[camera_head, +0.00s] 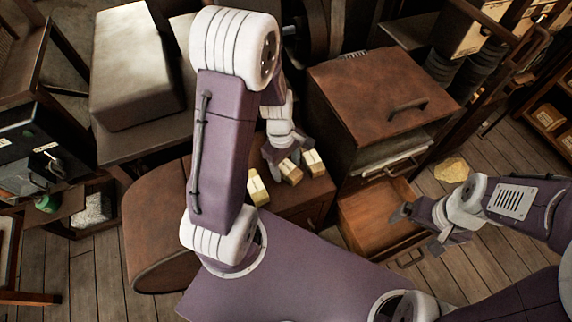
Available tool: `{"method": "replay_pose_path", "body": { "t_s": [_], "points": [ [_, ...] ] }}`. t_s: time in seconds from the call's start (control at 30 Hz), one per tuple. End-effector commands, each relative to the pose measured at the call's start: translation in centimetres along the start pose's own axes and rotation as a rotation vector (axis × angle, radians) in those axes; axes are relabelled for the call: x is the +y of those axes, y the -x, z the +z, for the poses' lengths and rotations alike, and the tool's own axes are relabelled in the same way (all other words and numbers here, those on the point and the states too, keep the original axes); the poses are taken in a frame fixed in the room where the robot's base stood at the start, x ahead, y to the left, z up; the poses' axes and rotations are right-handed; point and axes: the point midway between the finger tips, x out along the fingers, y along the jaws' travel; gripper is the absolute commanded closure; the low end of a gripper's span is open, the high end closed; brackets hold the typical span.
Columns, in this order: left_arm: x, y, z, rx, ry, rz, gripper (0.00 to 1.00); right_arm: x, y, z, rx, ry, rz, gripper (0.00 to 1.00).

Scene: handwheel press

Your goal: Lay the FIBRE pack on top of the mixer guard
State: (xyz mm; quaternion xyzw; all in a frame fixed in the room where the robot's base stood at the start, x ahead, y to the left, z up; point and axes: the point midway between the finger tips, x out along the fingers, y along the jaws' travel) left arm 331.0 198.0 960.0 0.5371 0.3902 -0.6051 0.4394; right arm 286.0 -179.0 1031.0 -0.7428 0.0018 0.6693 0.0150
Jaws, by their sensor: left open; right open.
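Three small cream packs with brown parts, a left one (258,190), a middle one (290,172) and a right one (313,163), sit on a low brown cabinet top. Their labels are too small to read, so I cannot tell which is FIBRE. My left gripper (284,156) is open just behind the packs, close to the middle one; contact is unclear. My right gripper (418,230) is open and empty, above or beside an open drawer. I cannot surely identify the mixer guard; a rounded brown housing (150,238) stands at the left of the packs, partly hidden by my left arm.
A brown cabinet (375,92) with a handled top and the open drawer (372,212) stands right of the packs. A large pale block (130,65) lies on a table at back left. A yellowish lump (452,170) is on the wooden floor.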

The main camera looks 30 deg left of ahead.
Motion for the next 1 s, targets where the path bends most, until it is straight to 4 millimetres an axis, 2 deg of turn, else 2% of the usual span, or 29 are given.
{"method": "replay_pose_path", "body": {
  "t_s": [0.13,0.4,0.5,0.63,0.8,0.87,1.0],
  "points": [
    [0.1,1.7,0.0,0.001,-0.001,0.005,0.39,0.0,0.5,-0.1,0.000,0.000,0.000,0.00],
    [0.1,8.6,0.0,0.003,0.000,0.006,0.39,0.0,1.5,-0.2,0.000,0.000,0.000,0.00],
    [0.1,10.5,0.0,0.002,0.000,0.005,0.39,0.0,1.7,-0.2,0.000,0.000,0.000,0.00],
    [0.1,11.9,0.0,0.000,0.000,0.002,0.39,0.0,1.8,-0.2,0.000,0.000,0.000,0.00],
    [-0.1,12.2,0.1,0.001,-0.012,0.000,0.39,0.0,1.7,-0.2,0.000,0.000,0.000,0.00],
    [-0.3,11.8,0.5,0.014,-0.104,0.003,0.39,0.0,1.7,-0.2,0.000,0.000,0.000,0.00],
    [-2.0,10.1,2.6,0.092,-0.640,0.013,0.39,0.0,1.7,-0.2,0.000,0.000,0.000,0.00]
  ]
}}
